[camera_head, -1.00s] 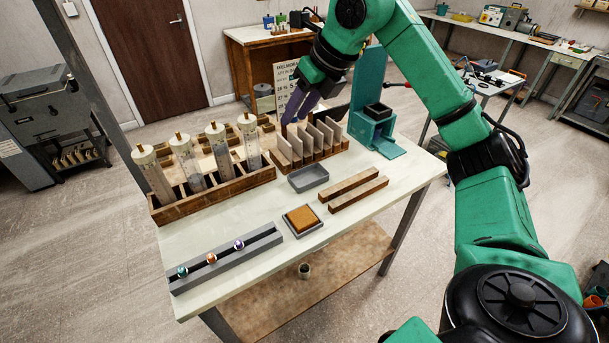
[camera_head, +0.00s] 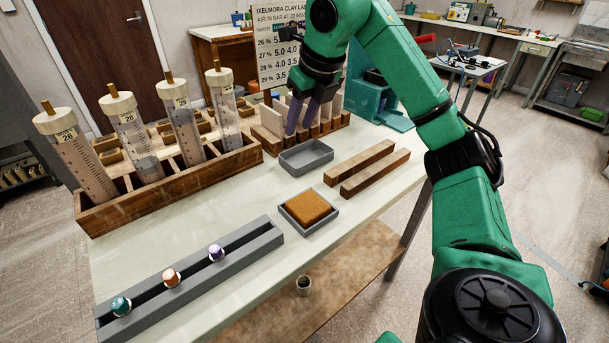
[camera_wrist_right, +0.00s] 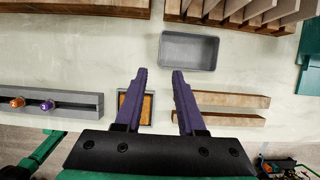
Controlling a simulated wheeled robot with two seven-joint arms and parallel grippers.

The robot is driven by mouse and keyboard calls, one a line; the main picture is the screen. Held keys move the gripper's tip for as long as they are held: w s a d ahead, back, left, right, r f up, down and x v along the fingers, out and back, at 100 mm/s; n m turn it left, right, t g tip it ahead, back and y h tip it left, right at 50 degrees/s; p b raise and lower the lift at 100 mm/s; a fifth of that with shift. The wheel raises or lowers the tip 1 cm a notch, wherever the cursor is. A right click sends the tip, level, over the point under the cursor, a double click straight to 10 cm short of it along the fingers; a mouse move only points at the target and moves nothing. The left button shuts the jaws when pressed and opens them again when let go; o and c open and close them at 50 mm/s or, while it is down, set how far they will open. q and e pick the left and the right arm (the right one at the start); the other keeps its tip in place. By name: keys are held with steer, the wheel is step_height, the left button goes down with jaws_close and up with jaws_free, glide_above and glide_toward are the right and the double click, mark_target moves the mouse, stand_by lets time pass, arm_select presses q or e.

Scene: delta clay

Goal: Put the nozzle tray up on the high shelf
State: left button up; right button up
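An empty grey rectangular tray (camera_head: 306,158) lies on the table; it also shows in the right wrist view (camera_wrist_right: 189,51). I cannot tell for sure which of these is the nozzle tray. My right gripper (camera_head: 301,130) points down over the table, just behind the empty tray in the head view. In the right wrist view its purple fingers (camera_wrist_right: 160,74) are apart with nothing between them. My left gripper and a high shelf are not seen.
A wooden rack with tall tubes (camera_head: 165,175) stands left, and a slatted wooden rack (camera_head: 330,122) behind the tray. An orange block in a grey dish (camera_head: 308,207) and two wooden bars (camera_head: 370,168) lie in front. A teal stand (camera_head: 385,103) is behind right.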

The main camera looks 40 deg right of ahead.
glide_toward(288, 160)
steer(key=a+f, duration=0.1)
steer(key=f, duration=0.3)
steer(key=a+f, duration=0.1)
steer(key=f, duration=0.1)
steer(key=shift+w+a, duration=0.1)
steer(key=shift+a, duration=0.2)
jaws_close()
stand_by(0.9)
